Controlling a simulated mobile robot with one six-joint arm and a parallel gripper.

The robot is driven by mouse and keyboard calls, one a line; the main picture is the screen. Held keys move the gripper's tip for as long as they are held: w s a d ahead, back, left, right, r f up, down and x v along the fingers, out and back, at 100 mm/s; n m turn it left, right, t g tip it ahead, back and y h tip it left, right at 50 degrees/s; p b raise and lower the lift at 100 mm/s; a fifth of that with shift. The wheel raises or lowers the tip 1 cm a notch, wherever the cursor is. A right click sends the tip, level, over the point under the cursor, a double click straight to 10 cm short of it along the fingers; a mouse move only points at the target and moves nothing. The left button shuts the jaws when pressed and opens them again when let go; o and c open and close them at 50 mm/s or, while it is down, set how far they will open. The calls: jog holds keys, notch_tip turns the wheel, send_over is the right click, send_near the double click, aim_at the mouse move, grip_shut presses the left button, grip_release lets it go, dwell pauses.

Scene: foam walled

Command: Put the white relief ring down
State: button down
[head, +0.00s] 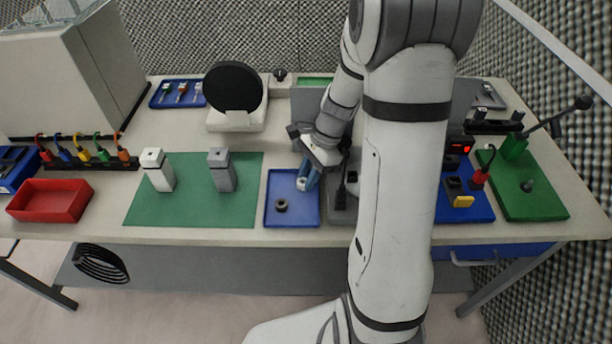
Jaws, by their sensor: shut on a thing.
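My gripper (307,181), with blue fingers, points down over the upper right part of the blue tray (275,181). It is shut on the white relief ring (301,184), which shows as a small pale patch at the fingertips. The fingers hide much of the ring. I cannot tell whether the ring touches the tray floor. A dark ring (281,205) lies in the tray, lower left of my gripper and apart from it.
A green mat (193,205) left of the tray bears a white post (157,170) and a grey post (221,170). A black disc on a pale stand (236,122) is behind. A red bin (49,202) is far left.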

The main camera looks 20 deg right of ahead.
jog(key=shift+s+f, duration=0.1)
jog(key=shift+f, duration=0.05)
jog(key=shift+f, duration=0.1)
jog(key=c, duration=1.2)
grip_release()
jog(key=shift+c, duration=0.2)
jog(key=v, duration=1.1)
jog(key=s+a+r+n+t+h, duration=0.2)
jog(key=s+a+n, duration=0.1)
jog(key=s+n, duration=0.4)
jog(key=s+a+r+n+t+h, duration=0.1)
jog(key=s+a+r+n+h, duration=0.1)
jog(key=s+n, duration=0.6)
jog(key=shift+s+a+r+n+t, duration=0.3)
jog(key=shift+a+r+t, duration=0.1)
jog(key=shift+a+r, duration=0.35)
jog(key=shift+w, duration=0.1)
